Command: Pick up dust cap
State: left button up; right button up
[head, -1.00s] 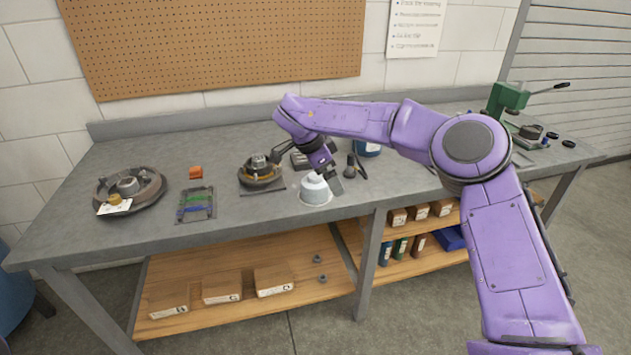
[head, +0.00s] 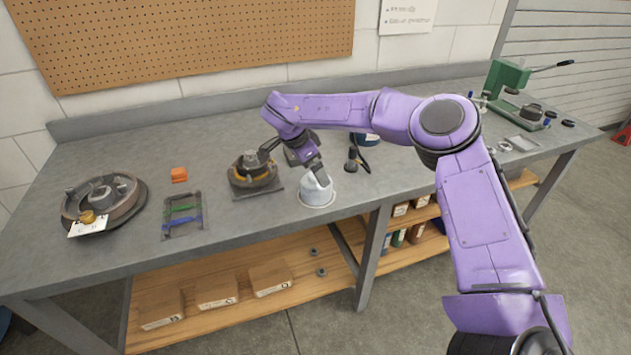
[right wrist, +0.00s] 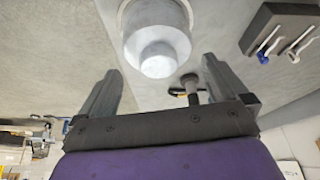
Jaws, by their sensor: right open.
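A pale, stepped round cap (head: 316,194), which looks like the dust cap, stands upright near the front edge of the bench. In the right wrist view the cap (right wrist: 157,42) shows a wide base and a narrower round top, just beyond and between the fingertips. My right gripper (head: 321,178) is open and empty. It points down at the cap and partly covers it in the head view. In the right wrist view the gripper (right wrist: 163,72) has one finger on each side, with visible gaps to the cap's narrow top. My left gripper is not in view.
A hub on a plate (head: 253,174) stands left of the cap. A dark tool (head: 352,162) lies behind right. A green press (head: 506,80) stands far right.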

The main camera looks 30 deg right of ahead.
aim_at(316, 185)
jog(key=x, duration=0.4)
jog(key=shift+a+f+p, duration=0.15)
jog(key=shift+f+p, duration=0.15)
jog(key=shift+p, duration=0.05)
jog(key=c, duration=0.7)
jog(key=shift+o, duration=0.2)
jog(key=shift+r, duration=0.15)
